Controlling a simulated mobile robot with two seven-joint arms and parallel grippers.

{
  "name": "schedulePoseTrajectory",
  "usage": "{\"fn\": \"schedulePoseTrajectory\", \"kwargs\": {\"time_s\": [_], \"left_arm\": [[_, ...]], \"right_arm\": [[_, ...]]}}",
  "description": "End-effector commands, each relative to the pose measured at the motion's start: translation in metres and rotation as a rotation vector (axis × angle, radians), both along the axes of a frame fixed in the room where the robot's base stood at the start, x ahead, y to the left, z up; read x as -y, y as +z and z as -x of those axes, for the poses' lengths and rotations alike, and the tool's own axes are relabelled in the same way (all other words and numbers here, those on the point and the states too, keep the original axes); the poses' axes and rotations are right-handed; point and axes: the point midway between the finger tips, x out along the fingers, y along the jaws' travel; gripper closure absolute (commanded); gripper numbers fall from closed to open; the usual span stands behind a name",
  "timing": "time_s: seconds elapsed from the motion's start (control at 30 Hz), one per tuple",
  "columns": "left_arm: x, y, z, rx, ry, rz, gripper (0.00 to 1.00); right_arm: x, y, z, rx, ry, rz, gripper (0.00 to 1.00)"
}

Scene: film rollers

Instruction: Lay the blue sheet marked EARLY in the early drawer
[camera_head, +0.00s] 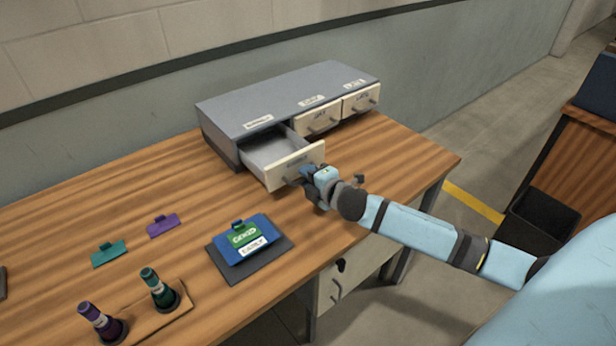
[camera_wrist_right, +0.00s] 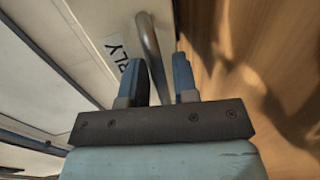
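The blue sheet (camera_head: 258,229) lies on a dark pad (camera_head: 223,262) near the table's front edge, with a white label reading roughly EARLY. A green tag (camera_head: 243,235) with white lettering lies on it. The left drawer (camera_head: 262,153) of the grey cabinet is pulled out and looks empty inside. In the right wrist view its front (camera_wrist_right: 95,25) bears a label ending in RLY (camera_wrist_right: 116,50). My right gripper (camera_head: 305,176) is at this drawer's handle (camera_wrist_right: 148,45). Its fingers (camera_wrist_right: 160,80) stand apart with the bar between them; a gap shows. My left gripper is out of view.
The grey cabinet (camera_head: 290,95) stands at the back, with two shut drawers (camera_head: 318,117) (camera_head: 361,101) on the right. A teal tag (camera_head: 109,254), a purple tag (camera_head: 163,226) and two dark bottle-like rollers (camera_head: 158,288) (camera_head: 100,322) are at left. Table space right of the drawer is clear.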

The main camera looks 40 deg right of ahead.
Motion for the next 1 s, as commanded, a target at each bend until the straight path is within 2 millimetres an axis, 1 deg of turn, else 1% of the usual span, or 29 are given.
{"fn": "schedulePoseTrajectory", "kwargs": {"time_s": [0.03, 0.1, 0.37, 0.63, 0.9, 0.93, 0.97, 1.0], "left_arm": [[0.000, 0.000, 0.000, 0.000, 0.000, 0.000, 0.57], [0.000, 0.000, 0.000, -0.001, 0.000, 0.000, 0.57], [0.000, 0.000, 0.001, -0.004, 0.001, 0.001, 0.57], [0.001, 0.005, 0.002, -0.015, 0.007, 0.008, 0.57], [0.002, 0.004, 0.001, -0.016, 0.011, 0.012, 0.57], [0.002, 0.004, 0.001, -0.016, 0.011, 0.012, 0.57], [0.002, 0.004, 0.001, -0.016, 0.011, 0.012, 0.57], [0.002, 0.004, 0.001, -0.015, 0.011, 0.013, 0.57]], "right_arm": [[0.000, 0.000, 0.000, 0.000, 0.000, 0.000, 0.84], [0.000, 0.000, 0.000, 0.000, 0.000, 0.000, 1.00], [0.000, 0.000, 0.004, -0.001, 0.000, -0.001, 1.00], [0.002, 0.000, 0.030, -0.002, -0.001, 0.000, 1.00], [0.003, 0.000, 0.030, -0.001, -0.001, 0.000, 1.00], [0.002, 0.000, 0.030, -0.001, -0.001, 0.000, 0.81], [0.003, 0.000, 0.030, -0.001, -0.001, 0.000, 0.74], [0.002, 0.000, 0.030, -0.001, -0.001, 0.000, 0.65]]}}
